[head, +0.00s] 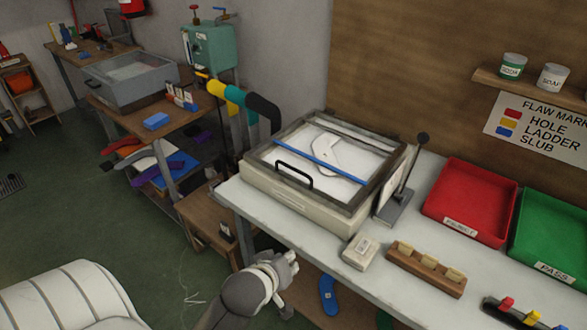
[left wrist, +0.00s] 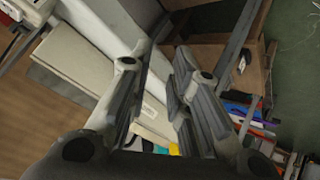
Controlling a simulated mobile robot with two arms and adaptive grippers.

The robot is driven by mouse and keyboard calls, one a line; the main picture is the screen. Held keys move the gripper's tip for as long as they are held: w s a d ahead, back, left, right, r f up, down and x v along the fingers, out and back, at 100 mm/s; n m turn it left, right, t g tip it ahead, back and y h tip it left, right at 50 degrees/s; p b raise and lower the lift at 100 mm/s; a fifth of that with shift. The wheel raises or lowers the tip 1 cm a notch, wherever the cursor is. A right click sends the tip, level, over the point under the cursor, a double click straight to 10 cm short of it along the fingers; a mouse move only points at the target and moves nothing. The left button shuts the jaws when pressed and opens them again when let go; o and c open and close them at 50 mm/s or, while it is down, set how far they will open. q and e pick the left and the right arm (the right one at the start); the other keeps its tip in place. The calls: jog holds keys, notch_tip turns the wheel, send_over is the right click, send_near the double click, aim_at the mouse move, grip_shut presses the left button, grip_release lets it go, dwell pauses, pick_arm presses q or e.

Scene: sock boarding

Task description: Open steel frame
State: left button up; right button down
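The steel frame (head: 388,176) is a dark grey rectangular rim lying flat and closed on a cream box (head: 290,205) at the left end of the white table. A black handle (head: 294,174) stands at its front side. Inside the rim a white sock shape (head: 325,150) lies on a light surface, with a blue bar (head: 318,161) across it. My left gripper (head: 284,282) is in front of the table's front edge, below and apart from the frame. In the left wrist view its two fingers (left wrist: 158,68) are parted with nothing between them. My right gripper is in neither view.
On the white table (head: 325,248), a small labelled box (head: 360,252), a wooden holder (head: 425,270), a red tray (head: 470,200) and a green tray (head: 555,225) stand right of the frame. A black-knobbed lever (head: 405,180) stands close to its right side.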

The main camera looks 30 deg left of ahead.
aim_at(294, 170)
pick_arm(q)
jog(key=w+a+r+n+t+y, duration=0.3)
jog(key=w+a+r+n+t, duration=0.35)
jog(key=w+r+n, duration=0.4)
jog(key=shift+n+g, duration=0.25)
jog(key=shift+n, duration=0.4)
jog(key=x, duration=0.3)
jog(key=r+p+x, duration=0.1)
jog(key=x, duration=0.2)
jog(key=a+x, duration=0.1)
jog(key=x, duration=0.2)
jog(key=shift+w+a+r, duration=0.2)
jog(key=shift+w+r, duration=0.05)
jog(key=shift+w, duration=0.05)
grip_shut()
